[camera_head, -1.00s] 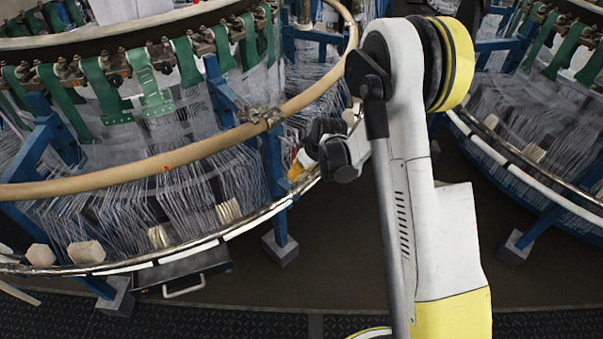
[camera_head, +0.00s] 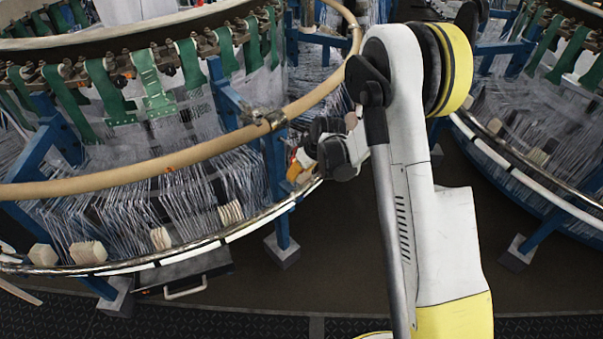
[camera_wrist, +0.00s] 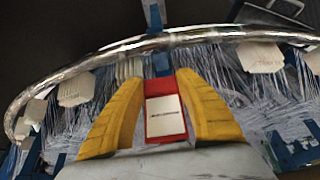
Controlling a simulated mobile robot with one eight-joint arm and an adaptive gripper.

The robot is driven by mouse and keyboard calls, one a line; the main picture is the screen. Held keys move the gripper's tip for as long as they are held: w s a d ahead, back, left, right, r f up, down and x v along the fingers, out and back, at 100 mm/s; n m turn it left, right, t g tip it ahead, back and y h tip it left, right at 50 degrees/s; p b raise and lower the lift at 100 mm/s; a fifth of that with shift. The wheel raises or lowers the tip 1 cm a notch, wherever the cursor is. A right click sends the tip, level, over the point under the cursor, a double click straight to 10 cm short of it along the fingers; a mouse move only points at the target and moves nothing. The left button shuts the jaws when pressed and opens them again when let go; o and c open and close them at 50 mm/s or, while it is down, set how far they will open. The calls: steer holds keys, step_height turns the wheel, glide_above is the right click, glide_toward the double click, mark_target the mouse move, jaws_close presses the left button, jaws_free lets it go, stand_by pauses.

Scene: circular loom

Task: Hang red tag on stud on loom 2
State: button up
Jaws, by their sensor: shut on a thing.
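The red tag (camera_wrist: 165,112), with a white label carrying a dark line of print, stands between the two yellow fingers of my gripper (camera_wrist: 163,80) in the wrist view. The gripper is shut on it. In the head view my gripper (camera_head: 297,167) is small and partly hidden by my arm, at the right side of the left loom (camera_head: 150,165), close to its lower metal rim.
The lower metal rim (camera_wrist: 190,37) curves beyond my fingers in the wrist view, with pale blocks (camera_wrist: 260,57) along it and fine threads around. A blue post (camera_head: 281,190) stands below my gripper. A second loom (camera_head: 545,150) is at right, with dark floor between.

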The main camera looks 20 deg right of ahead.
steer(key=shift+w+a, duration=0.2)
steer(key=shift+w, duration=0.2)
stand_by(0.3)
steer(key=shift+w, duration=0.1)
steer(key=shift+f+b, duration=0.2)
steer(key=shift+b, duration=0.1)
steer(key=o, duration=1.4)
steer(key=shift+c, duration=0.2)
steer(key=s+p+v, duration=0.1)
steer(key=p+v, duration=0.2)
steer(key=v, duration=0.4)
steer(key=shift+s+d, duration=0.45)
